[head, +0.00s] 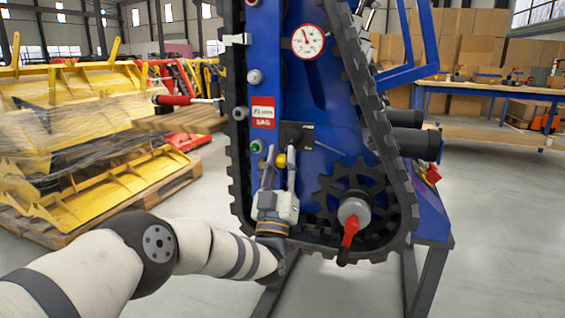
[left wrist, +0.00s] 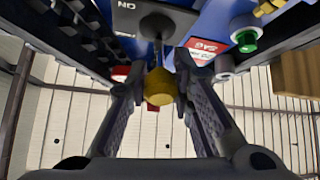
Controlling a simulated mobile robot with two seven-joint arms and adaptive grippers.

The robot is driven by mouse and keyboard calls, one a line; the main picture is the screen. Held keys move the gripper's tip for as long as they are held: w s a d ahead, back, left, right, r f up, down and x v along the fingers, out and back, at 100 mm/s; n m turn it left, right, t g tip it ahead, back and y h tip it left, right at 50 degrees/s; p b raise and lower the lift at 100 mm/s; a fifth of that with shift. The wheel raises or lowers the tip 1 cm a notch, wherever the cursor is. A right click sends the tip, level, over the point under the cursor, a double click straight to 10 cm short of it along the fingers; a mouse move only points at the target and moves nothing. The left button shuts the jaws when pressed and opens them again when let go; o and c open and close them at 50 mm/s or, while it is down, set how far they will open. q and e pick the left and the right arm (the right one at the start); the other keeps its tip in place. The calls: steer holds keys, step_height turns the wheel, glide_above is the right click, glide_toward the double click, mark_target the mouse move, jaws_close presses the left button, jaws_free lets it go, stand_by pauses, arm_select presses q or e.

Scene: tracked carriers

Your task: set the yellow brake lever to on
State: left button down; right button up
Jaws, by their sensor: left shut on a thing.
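The yellow brake lever's knob (head: 281,160) sits low on the blue face of the tracked carrier (head: 320,95). The lever hangs downward from a black plate (head: 297,135). The plate bears small white lettering, which shows upside down as "ON" in the left wrist view (left wrist: 127,6). My left gripper (head: 280,154) reaches up from below and is shut on the yellow knob. My right gripper is not in view.
A green button (head: 256,146) sits just left of the lever, under a red label (head: 263,112). A red-handled lever (head: 350,232) is at lower right, and another red handle (head: 175,100) sticks out left. Toothed track (head: 237,165) borders the face. A pallet of yellow parts (head: 80,130) stands left.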

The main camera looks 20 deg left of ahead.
arm_select(q)
steer(key=shift+w+f, duration=0.1)
steer(key=shift+f, duration=0.4)
steer(key=c, duration=1.4)
jaws_free()
steer(key=shift+w, duration=0.1)
steer(key=shift+r, duration=0.1)
steer(key=v, duration=1.2)
